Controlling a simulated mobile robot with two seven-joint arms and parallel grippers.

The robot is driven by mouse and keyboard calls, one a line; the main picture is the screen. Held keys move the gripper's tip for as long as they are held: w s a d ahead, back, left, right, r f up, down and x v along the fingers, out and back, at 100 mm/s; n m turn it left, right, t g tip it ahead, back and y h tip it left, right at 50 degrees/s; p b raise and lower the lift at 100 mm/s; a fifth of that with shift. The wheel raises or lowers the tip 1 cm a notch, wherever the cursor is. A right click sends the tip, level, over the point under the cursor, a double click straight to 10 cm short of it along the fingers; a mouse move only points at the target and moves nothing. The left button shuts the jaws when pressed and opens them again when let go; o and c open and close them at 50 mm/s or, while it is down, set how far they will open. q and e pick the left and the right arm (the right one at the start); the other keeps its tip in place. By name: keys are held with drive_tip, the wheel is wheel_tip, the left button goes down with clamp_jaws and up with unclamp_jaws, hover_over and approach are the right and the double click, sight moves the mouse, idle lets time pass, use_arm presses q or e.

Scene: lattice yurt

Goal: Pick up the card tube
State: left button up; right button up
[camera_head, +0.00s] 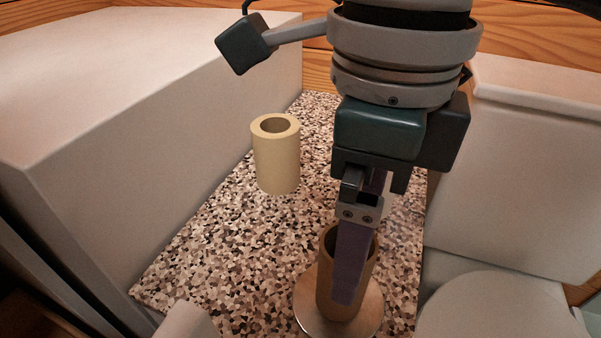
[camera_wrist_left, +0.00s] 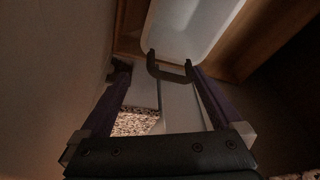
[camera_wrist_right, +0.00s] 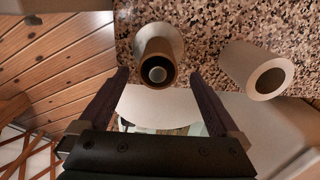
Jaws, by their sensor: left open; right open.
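A brown card tube (camera_head: 327,285) stands upright on a round pale disc (camera_head: 311,320) on the speckled surface. It also shows in the right wrist view (camera_wrist_right: 152,48), its open end facing the camera. My right gripper (camera_head: 354,258) points down at the tube, open, with one finger in front of the tube in the head view; the other is mostly hidden. In the right wrist view the tube's mouth lies between the spread fingertips (camera_wrist_right: 158,76), with gaps at both sides. My left gripper (camera_wrist_left: 158,70) is open and empty in its wrist view and is not seen in the head view.
A cream tube (camera_head: 277,160) stands upright on the speckled surface (camera_head: 215,240), behind and left of the brown one. A large pale block (camera_head: 130,120) bounds the left side. White forms (camera_head: 530,170) stand at the right. Free surface lies between the tubes.

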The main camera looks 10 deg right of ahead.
sight(334, 311)
drive_tip(key=f, duration=0.2)
drive_tip(key=f+b, duration=0.1)
drive_tip(key=f, duration=0.3)
drive_tip(key=shift+a+b, duration=0.3)
drive_tip(key=shift+a, duration=0.05)
drive_tip(key=c, duration=1.4)
drive_tip(key=shift+r, duration=0.15)
